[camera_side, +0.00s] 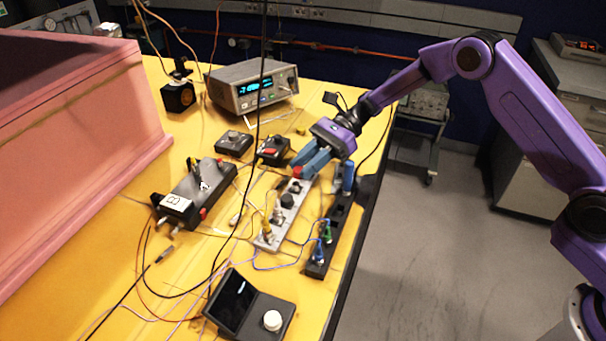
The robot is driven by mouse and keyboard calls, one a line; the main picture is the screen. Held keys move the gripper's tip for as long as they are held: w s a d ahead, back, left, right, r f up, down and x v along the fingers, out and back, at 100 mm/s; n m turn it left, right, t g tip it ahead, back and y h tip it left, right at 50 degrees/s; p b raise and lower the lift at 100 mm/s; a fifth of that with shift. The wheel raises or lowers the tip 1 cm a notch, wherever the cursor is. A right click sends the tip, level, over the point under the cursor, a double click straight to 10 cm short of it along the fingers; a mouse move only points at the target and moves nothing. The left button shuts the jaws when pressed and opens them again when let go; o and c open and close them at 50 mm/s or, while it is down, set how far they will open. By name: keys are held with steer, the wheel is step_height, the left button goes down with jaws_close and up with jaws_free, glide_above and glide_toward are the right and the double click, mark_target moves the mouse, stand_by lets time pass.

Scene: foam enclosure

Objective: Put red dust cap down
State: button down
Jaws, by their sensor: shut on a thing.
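My gripper (304,164), with blue fingers on a purple arm, is at the far end of a light grey connector strip (284,218), over the yellow table. Its fingers are shut on a small red dust cap (297,172) that shows at the fingertips, at or just above the strip's far end. The fingers partly hide the cap, and I cannot tell if it touches the strip.
A black strip (318,262) with blue and green plugs lies to the right, near the table edge. Black boxes (234,143), a dark device (182,205) and loose cables lie left. A pink foam block (70,150) fills the far left. A meter (252,88) stands behind.

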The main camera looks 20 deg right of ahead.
mark_target(293, 186)
steer(key=f, duration=0.2)
steer(key=w, duration=0.1)
steer(key=shift+a+f, duration=0.25)
steer(key=shift+f, duration=0.75)
steer(key=shift+f, duration=0.2)
steer(key=c, duration=0.9)
jaws_free()
steer(key=v, duration=1.7)
steer(key=shift+a, duration=0.1)
steer(key=shift+o, duration=0.6)
steer(key=shift+w+d+r, duration=0.1)
steer(key=shift+d, duration=0.15)
